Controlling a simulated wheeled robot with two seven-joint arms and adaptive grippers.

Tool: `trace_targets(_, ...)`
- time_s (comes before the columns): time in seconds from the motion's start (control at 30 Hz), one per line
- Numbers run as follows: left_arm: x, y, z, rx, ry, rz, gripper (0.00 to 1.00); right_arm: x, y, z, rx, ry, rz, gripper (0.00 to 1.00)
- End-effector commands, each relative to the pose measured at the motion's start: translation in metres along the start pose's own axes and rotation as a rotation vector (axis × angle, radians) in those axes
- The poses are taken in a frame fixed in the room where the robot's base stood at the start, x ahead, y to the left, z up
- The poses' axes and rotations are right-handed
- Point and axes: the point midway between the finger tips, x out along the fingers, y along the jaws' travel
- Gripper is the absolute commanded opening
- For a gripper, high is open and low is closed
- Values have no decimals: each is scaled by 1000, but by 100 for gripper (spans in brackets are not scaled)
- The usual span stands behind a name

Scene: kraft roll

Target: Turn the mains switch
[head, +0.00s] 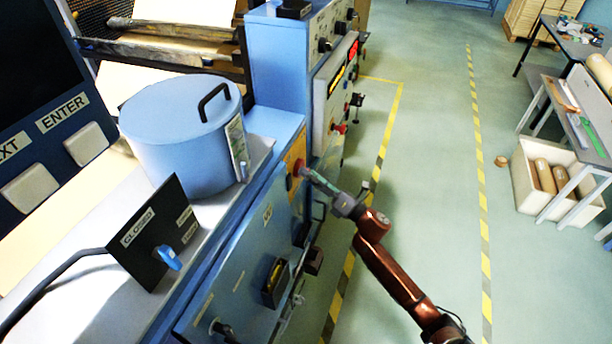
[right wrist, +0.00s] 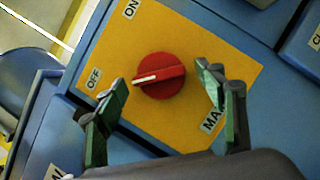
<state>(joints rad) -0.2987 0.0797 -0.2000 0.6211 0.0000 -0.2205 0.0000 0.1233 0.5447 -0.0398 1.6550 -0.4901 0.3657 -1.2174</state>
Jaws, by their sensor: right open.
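The mains switch is a red round knob (right wrist: 160,76) on a yellow plate (right wrist: 185,35), on the blue machine's side panel. The white line on the knob points left, toward the OFF label (right wrist: 93,77); the ON label (right wrist: 131,9) is at the plate's upper corner. In the head view the knob (head: 298,168) shows small beside the fingertips. My right gripper (head: 311,175) is open in front of the plate. In the right wrist view its green fingers (right wrist: 162,80) stand on either side of the knob, with visible gaps. My left gripper is not in view.
A blue lidded drum (head: 175,140) stands on the machine top. A black panel with a blue switch (head: 167,258) and a CLOSED label is nearer. Other knobs and handles stick out along the machine side. The green floor (head: 430,200) to the right is clear.

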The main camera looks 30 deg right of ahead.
Motion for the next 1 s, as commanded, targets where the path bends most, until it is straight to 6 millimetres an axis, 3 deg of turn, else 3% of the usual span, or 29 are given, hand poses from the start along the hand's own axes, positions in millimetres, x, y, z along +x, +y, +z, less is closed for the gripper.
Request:
trace_targets(0.27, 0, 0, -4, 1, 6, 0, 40, 3, 0, -1, 1, 2, 1, 64)
trace_targets(0.87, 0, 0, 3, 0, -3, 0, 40, 4, 0, -2, 1, 3, 1, 22)
trace_targets(0.9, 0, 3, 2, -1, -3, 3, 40, 9, 7, -11, 3, 3, 3, 22)
trace_targets(1.0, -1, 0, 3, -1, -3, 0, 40, 6, 4, -6, 5, 6, 3, 22)
